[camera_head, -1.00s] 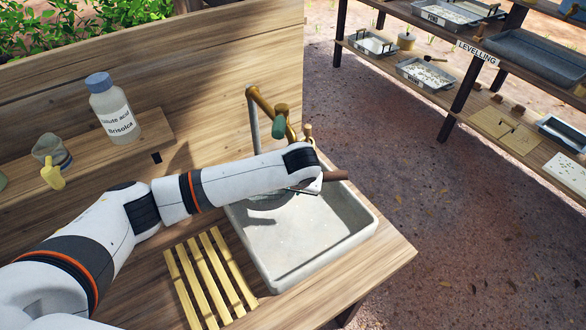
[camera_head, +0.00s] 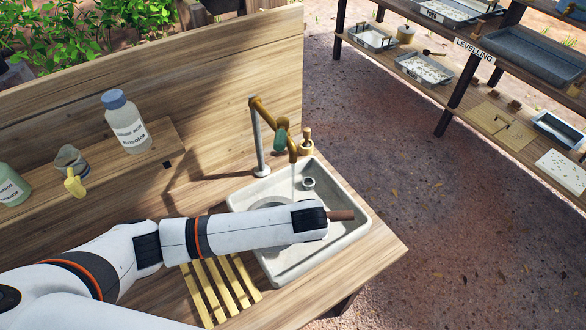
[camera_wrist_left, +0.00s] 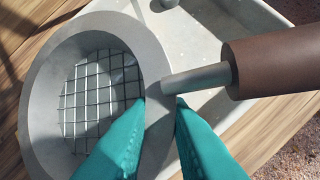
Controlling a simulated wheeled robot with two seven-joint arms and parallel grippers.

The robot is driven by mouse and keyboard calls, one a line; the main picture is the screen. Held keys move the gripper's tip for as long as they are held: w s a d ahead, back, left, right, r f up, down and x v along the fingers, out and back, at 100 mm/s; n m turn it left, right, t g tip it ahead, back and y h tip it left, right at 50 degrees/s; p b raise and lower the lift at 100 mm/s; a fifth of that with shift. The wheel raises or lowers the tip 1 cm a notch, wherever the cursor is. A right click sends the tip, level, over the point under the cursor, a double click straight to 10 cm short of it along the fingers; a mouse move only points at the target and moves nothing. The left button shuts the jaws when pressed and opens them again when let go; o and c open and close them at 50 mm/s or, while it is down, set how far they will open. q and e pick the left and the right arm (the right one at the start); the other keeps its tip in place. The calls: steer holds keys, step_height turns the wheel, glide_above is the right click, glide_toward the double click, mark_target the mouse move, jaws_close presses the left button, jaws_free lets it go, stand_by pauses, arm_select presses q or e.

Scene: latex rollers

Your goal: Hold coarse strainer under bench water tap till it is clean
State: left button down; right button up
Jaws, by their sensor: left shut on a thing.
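My left gripper (camera_wrist_left: 163,100) has its teal fingers shut on the strainer at its rim, next to the handle joint. The coarse strainer (camera_wrist_left: 42,95) is a grey round bowl with open square wire mesh; no clear dirt shows on it. Its brown handle (camera_head: 341,215) sticks out right of my wrist in the head view, where my arm hides most of the bowl. The strainer is over the sink, in front of the tap. The brass bench water tap (camera_head: 265,108) has a green part and a downward spout. A faint pale stream seems to fall below the spout. My right gripper is out of view.
The grey sink (camera_head: 345,232) has a drain (camera_head: 308,183) near the tap. A slatted wooden rack (camera_head: 243,275) lies left of it. Bottles (camera_head: 128,125) and a jug (camera_head: 72,162) stand on the bench ledge. A shelf (camera_head: 480,115) with trays stands beyond open ground.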

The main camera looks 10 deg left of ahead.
arm_select(q)
steer(key=s+p, duration=0.1)
steer(key=s, duration=0.1)
steer(key=s+d+p, duration=0.1)
steer(key=s, duration=0.1)
steer(key=s+d+p, duration=0.1)
steer(key=s, duration=0.1)
steer(key=shift+d, duration=0.15)
steer(key=shift+s+d, duration=0.25)
steer(key=shift+s, duration=0.45)
steer(key=shift+w, duration=0.1)
